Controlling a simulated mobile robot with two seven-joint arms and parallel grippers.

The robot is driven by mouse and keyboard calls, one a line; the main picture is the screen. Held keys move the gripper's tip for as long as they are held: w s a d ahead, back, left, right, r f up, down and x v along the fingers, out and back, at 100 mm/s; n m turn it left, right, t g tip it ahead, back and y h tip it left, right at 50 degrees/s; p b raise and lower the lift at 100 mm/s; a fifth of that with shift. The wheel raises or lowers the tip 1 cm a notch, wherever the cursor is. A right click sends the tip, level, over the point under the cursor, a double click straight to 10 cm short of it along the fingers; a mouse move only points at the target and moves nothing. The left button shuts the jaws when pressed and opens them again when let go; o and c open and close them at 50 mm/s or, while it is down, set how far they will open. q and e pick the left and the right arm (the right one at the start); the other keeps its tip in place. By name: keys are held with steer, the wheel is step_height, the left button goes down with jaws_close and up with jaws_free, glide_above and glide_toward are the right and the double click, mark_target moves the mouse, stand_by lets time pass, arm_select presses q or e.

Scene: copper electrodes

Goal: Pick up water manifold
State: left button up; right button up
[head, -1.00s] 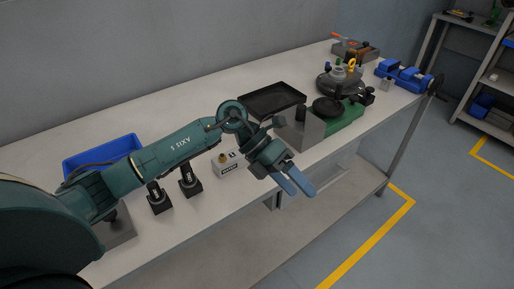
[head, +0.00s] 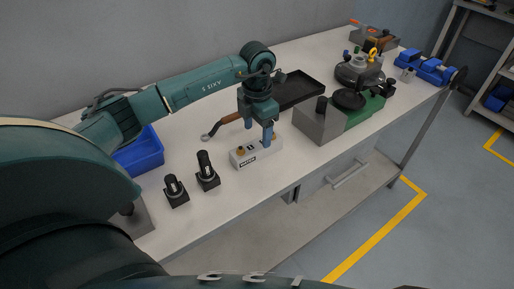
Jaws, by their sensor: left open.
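The water manifold appears to be the small white block (head: 243,159) with a dark label on its front and a brass fitting on top. It sits on the workbench near the front edge. My left gripper (head: 262,134) points down with blue fingers over the right part of the block. Its jaws are open. One finger overlaps the block's right end in the picture; whether it touches the block, I cannot tell. My right gripper is not in view.
Two black cylinders on square bases (head: 207,180) stand left of the block. A blue bin (head: 142,155) is further left.

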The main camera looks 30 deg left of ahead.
mark_target(257, 144)
arm_select(q)
steer(key=shift+s+d+f+p, duration=0.15)
steer(key=shift+f+p, duration=0.2)
steer(key=shift+f, duration=1.05)
steer(key=shift+s+f+p, duration=0.15)
steer(key=shift+f+p, duration=0.2)
steer(key=shift+f, duration=1)
steer(key=shift+c, duration=0.4)
steer(key=shift+r, duration=0.1)
steer(key=c, duration=1.3)
